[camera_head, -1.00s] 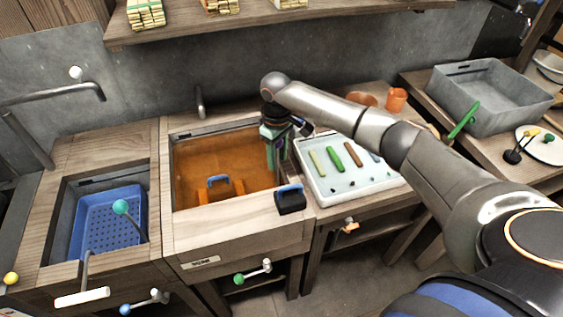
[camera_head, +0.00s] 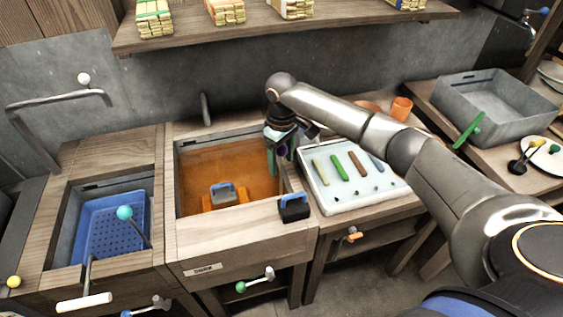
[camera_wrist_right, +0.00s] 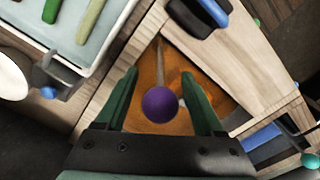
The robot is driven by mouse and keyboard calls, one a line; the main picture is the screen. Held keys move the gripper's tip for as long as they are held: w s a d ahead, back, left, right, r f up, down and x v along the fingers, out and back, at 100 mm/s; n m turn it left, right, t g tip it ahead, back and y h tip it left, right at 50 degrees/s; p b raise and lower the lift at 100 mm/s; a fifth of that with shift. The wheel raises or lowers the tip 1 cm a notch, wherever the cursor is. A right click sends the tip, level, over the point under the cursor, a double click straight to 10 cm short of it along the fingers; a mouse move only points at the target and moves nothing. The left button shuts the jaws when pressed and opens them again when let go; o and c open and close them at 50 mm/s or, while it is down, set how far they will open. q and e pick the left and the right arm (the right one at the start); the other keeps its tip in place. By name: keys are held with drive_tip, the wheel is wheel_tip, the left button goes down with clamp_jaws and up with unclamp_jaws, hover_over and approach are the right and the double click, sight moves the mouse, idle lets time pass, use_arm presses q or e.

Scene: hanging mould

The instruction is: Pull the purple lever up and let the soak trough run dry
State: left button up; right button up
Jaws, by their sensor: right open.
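The soak trough (camera_head: 232,163) in the middle bench holds brown-orange liquid. It also shows below the fingers in the right wrist view (camera_wrist_right: 165,75). The purple lever's round knob (camera_wrist_right: 160,104) sits between the fingers of my right gripper (camera_wrist_right: 162,95), which is open around it with a gap on both sides. In the head view, my right gripper (camera_head: 283,160) hangs at the trough's right edge, and the purple knob (camera_head: 282,151) shows only slightly there. My left gripper is not in view.
A blue-handled black block (camera_head: 294,208) stands on the trough's front right rim. A white tray with coloured sticks (camera_head: 345,195) lies right of the gripper. A blue perforated basket (camera_head: 112,225) sits in the left basin. A grey bin (camera_head: 495,105) stands far right.

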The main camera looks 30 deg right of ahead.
wheel_tip(320, 180, up, 11)
drive_tip(key=shift+r, duration=0.1)
idle(0.7)
